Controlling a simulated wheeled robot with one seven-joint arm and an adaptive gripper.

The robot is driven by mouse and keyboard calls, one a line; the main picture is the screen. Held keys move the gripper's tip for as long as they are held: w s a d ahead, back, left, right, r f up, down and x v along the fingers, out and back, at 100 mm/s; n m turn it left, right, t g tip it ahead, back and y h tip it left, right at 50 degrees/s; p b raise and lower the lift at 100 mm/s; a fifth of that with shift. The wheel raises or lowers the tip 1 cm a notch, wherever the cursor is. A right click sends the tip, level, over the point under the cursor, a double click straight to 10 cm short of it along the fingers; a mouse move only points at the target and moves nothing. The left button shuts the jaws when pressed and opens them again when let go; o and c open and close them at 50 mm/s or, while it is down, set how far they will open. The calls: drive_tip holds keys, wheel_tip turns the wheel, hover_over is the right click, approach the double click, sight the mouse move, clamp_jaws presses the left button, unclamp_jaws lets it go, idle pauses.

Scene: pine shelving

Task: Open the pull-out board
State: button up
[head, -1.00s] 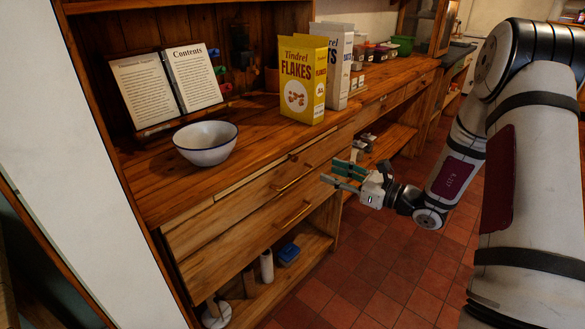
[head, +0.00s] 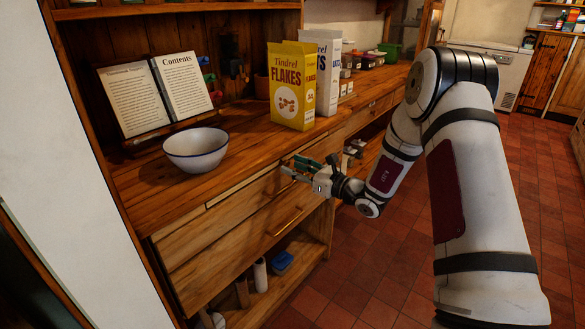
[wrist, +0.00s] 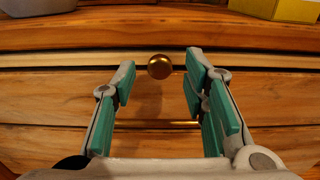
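The pull-out board (head: 238,189) shows in the head view as a pale strip just under the worktop, above the drawers. In the wrist view its front edge (wrist: 60,60) runs across the picture and looks flush with the cabinet. A round brass knob (wrist: 159,67) sits at the middle of the board. My gripper (head: 290,165) is at the cabinet front, at board height. In the wrist view its green-padded fingers (wrist: 160,66) are open, one to each side of the knob, with gaps visible. I cannot tell how far the tips are from the front.
A drawer with a brass bar handle (wrist: 155,123) lies below the board, and a lower drawer handle (head: 288,221) below that. On the worktop are a white bowl (head: 196,150), an open book (head: 155,90), a yellow flakes box (head: 293,85) and a white box (head: 327,75). The tiled floor (head: 350,285) is clear.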

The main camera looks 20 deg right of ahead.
drive_tip(key=shift+w+a, duration=0.4)
drive_tip(key=shift+w, duration=0.1)
clamp_jaws()
drive_tip(key=p+v, duration=0.4)
drive_tip(key=v, duration=2.2)
drive_tip(key=shift+s+d+p, duration=0.2)
drive_tip(key=shift+s+p, duration=0.05)
drive_tip(key=shift+p, duration=0.1)
unclamp_jaws()
drive_tip(key=v, duration=1.2)
